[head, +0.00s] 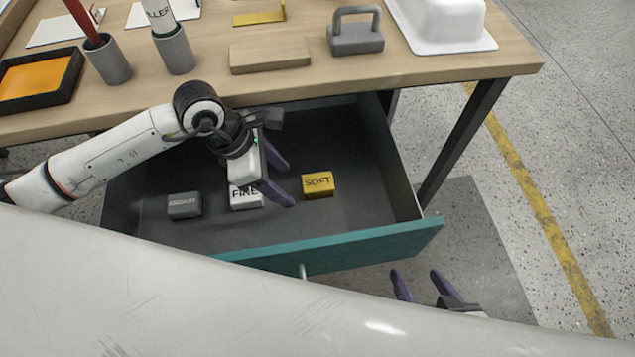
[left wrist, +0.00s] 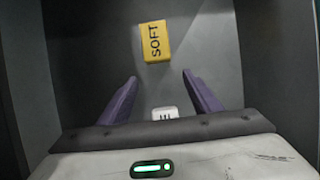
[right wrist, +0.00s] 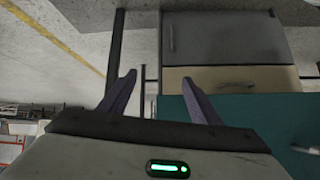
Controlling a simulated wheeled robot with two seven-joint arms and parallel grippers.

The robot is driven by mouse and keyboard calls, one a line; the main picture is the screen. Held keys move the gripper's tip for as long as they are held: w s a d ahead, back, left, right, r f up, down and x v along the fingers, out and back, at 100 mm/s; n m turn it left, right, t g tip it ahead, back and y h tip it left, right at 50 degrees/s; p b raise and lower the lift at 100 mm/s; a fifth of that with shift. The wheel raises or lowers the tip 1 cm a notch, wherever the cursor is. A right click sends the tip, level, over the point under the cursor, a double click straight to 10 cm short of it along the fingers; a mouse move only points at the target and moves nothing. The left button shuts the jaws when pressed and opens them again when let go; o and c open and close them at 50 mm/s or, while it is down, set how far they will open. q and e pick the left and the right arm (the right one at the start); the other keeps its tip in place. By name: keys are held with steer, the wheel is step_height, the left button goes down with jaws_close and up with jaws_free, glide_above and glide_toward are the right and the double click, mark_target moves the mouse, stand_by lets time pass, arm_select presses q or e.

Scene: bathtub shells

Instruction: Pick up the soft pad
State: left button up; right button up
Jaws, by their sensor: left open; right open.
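The soft pad (head: 318,184) is a yellow block marked SOFT, lying on the floor of the open drawer, right of the white pad. It also shows in the left wrist view (left wrist: 155,41), ahead of the fingertips. My left gripper (head: 283,182) is open and empty, over the drawer between the white pad and the soft pad. In the left wrist view its purple fingers (left wrist: 160,80) stand apart, with the soft pad beyond them. My right gripper (head: 420,280) is open and empty, outside the drawer near its front right corner; its fingers also show in the right wrist view (right wrist: 160,85).
A white pad marked FINE (head: 246,199), partly hidden by my left gripper, and a grey pad (head: 184,205) lie in the drawer. The teal drawer front (head: 370,245) and side walls enclose them. The wooden tabletop (head: 400,70) overhangs the back, carrying cups, blocks and a tray.

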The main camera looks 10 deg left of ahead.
mark_target(311, 183)
arm_select(q)
steer(key=shift+w+d, duration=0.25)
steer(key=shift+d, duration=0.3)
steer(key=shift+w+d, duration=0.2)
steer(key=shift+d, duration=0.3)
steer(key=shift+w+d, duration=0.25)
steer(key=shift+d, duration=0.35)
steer(key=shift+w+d, duration=0.25)
steer(key=shift+d, duration=0.3)
steer(key=shift+b+x, duration=0.35)
steer(key=shift+x, duration=0.85)
steer(key=shift+d+f, duration=0.2)
steer(key=shift+f, duration=0.1)
steer(key=c, duration=1.1)
steer(key=shift+a+r, duration=0.1)
steer(key=shift+a, duration=0.05)
